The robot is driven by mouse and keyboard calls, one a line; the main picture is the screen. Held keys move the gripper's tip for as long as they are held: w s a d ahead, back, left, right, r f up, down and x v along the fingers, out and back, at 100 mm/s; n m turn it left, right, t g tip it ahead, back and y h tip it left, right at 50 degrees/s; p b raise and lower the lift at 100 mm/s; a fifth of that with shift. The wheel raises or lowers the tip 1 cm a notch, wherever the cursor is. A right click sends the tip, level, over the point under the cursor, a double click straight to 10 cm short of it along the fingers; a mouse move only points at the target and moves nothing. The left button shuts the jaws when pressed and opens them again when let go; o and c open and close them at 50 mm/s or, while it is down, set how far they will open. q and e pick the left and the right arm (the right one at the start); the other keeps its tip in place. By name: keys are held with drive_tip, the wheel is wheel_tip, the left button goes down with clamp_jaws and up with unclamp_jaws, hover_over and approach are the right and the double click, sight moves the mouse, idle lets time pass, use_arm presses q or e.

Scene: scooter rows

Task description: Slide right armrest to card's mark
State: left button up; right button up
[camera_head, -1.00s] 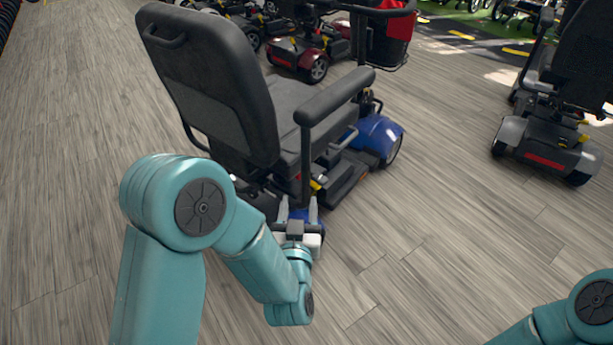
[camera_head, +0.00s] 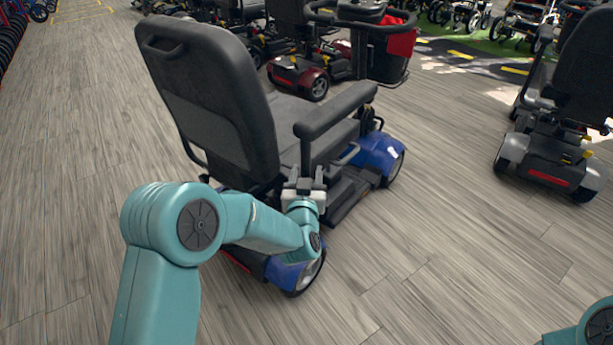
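A blue mobility scooter with a dark grey seat (camera_head: 215,95) stands at centre, seen from behind. Its right armrest (camera_head: 335,110) is a padded bar on an upright black post (camera_head: 305,153). I cannot make out a card or a mark on it. My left gripper (camera_head: 305,174) is at the lower part of this post, below the pad, with its fingers apart on either side of the post's line. I cannot tell whether they touch it. The post's lower end is hidden behind the gripper. My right gripper is out of view; only part of that arm shows at the lower right.
A grey scooter (camera_head: 545,150) stands at the right. The blue rear fender (camera_head: 290,272) is under my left forearm. Wooden floor (camera_head: 440,240) is clear at right.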

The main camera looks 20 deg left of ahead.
use_arm(q)
drive_tip(key=shift+w, duration=0.2)
clamp_jaws()
drive_tip(key=shift+w+a+r+b, duration=0.1)
drive_tip(key=shift+w+a+b, duration=0.15)
drive_tip(key=shift+a, duration=0.4)
drive_tip(key=shift+w+a+r+b, duration=0.1)
drive_tip(key=shift+a+b, duration=0.1)
drive_tip(key=shift+a, duration=0.4)
unclamp_jaws()
drive_tip(key=shift+f, duration=0.15)
